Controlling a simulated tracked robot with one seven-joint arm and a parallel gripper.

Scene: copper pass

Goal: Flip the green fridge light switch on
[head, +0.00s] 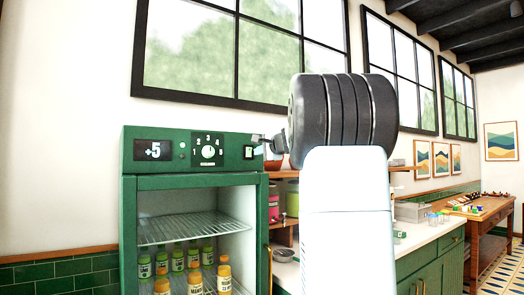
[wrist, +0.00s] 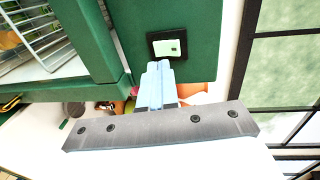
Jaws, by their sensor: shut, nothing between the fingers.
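The green fridge (head: 150,184) stands at the left in the head view, with a control panel across its top. The light switch (head: 249,152) is at the right end of that panel, a small white rocker in a black square frame. In the wrist view the switch (wrist: 168,44) shows a small green mark on its rocker. My gripper (head: 259,139) is at the panel's right end, close to the switch. In the wrist view its shut, empty fingertips (wrist: 159,66) lie just below the black frame. I cannot tell whether they touch it.
The panel also has a +5 display (head: 153,150) and a numbered dial (head: 208,152). The fridge front shows wire shelves (head: 180,229) and several bottles inside. A wooden shelf (head: 285,173) with colored containers and a counter (head: 420,232) stand to the right.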

